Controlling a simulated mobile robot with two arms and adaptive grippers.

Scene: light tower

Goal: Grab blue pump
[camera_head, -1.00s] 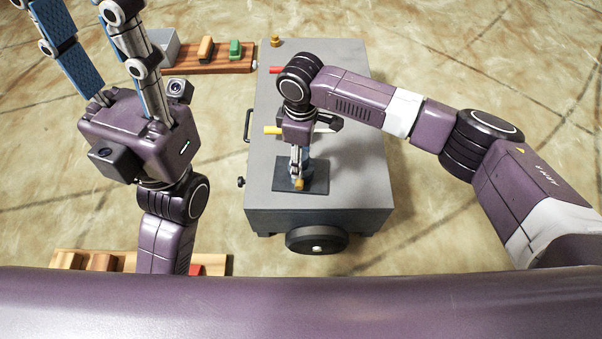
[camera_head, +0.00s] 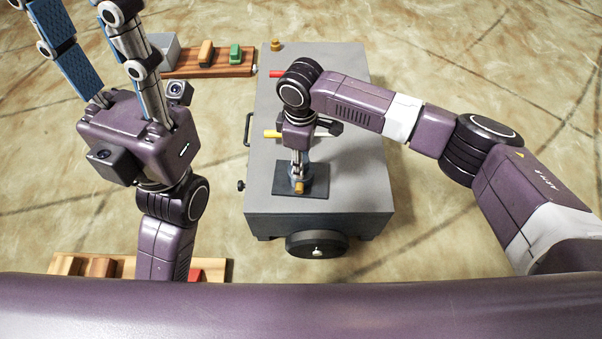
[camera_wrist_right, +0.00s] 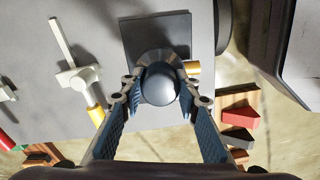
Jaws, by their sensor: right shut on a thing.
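The blue pump (camera_wrist_right: 158,90) is a rounded blue-grey knob on a dark square plate (camera_head: 318,187) on top of a grey box (camera_head: 350,150). In the wrist view my right gripper (camera_wrist_right: 160,82) has its fingertips on both sides of the knob and is shut on it. In the head view this right gripper (camera_head: 298,180) points down over the plate and hides most of the pump. My left gripper (camera_head: 98,55) is raised at the upper left, its fingers spread and empty, away from the pump. Its fingertips run out of the frame.
The box carries a yellow handle (camera_head: 272,134), a red handle (camera_head: 276,74), a brass knob (camera_head: 275,45) and a front wheel (camera_head: 317,244). A wooden rack (camera_head: 225,70) with coloured blocks stands behind left. Another rack (camera_head: 120,266) lies front left. Floor right of the box is clear.

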